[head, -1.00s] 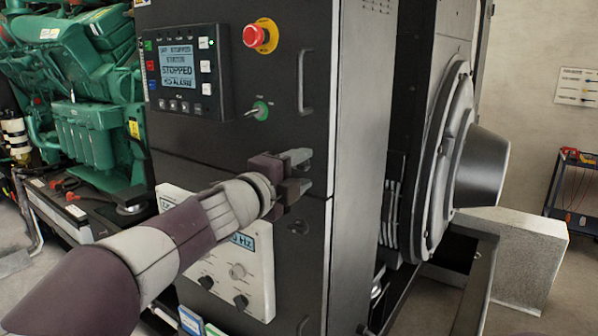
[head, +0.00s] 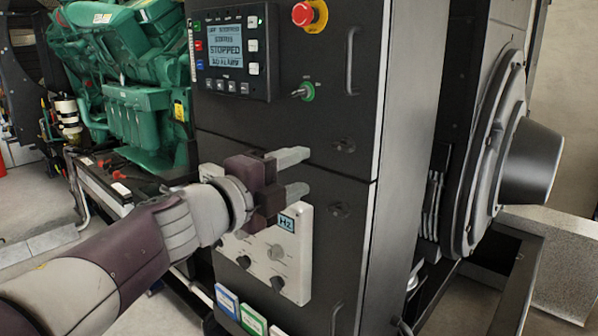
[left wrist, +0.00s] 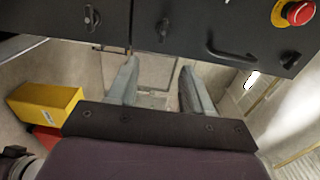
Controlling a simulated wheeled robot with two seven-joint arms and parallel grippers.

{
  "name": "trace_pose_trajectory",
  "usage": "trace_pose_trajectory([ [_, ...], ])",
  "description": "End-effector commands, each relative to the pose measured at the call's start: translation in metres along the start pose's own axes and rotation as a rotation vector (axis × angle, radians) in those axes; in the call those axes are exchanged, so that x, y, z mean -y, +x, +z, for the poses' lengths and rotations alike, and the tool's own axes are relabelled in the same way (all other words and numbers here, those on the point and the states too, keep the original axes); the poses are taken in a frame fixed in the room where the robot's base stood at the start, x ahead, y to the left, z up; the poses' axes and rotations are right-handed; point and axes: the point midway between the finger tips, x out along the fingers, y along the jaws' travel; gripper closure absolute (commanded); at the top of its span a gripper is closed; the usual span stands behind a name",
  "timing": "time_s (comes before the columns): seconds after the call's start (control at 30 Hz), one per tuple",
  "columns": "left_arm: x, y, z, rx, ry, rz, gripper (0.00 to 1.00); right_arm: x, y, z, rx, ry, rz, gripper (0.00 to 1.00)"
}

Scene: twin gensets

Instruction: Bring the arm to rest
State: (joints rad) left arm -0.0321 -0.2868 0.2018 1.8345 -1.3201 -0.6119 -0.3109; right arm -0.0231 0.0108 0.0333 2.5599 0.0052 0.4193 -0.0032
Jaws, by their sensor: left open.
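My left arm comes in from the lower left in the head view. Its gripper (head: 296,173) is open and empty, with two grey fingers pointing right, in front of the black control cabinet (head: 335,200). The gripper covers part of the light panel with knobs (head: 290,270). In the left wrist view the open fingers (left wrist: 157,85) have nothing between them, and the cabinet front (left wrist: 200,25) lies across the top. My right gripper is not in view.
The cabinet carries a control display (head: 228,50) reading STOPPED, a red emergency button (head: 303,14), a green key switch (head: 303,91) and a handle (head: 352,60). A green engine (head: 135,100) stands at left. A yellow box (left wrist: 45,105) shows in the left wrist view.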

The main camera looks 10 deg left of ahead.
Motion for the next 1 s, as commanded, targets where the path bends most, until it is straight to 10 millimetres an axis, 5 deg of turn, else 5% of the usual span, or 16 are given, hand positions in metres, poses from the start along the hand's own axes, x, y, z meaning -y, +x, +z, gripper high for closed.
trace_pose_trajectory([
  [0.07,-0.003,0.000,0.015,0.074,-0.069,0.003,0.50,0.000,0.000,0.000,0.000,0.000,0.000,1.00],
  [0.17,-0.047,-0.011,0.059,0.310,-0.373,0.045,0.50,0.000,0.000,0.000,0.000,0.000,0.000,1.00],
  [0.3,-0.176,-0.054,0.097,0.719,-0.893,0.216,0.50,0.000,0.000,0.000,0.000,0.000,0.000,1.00],
  [0.4,-0.266,-0.102,0.085,0.999,-1.202,0.372,0.50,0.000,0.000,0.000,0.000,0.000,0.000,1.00],
  [0.53,-0.347,-0.163,0.042,1.307,-1.493,0.566,0.50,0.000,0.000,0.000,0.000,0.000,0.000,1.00],
  [0.7,-0.394,-0.210,-0.004,1.525,-1.664,0.724,0.50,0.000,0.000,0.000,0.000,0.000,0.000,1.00],
  [1.0,-0.402,-0.215,-0.008,1.552,-1.666,0.756,0.50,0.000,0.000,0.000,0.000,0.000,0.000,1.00],
])
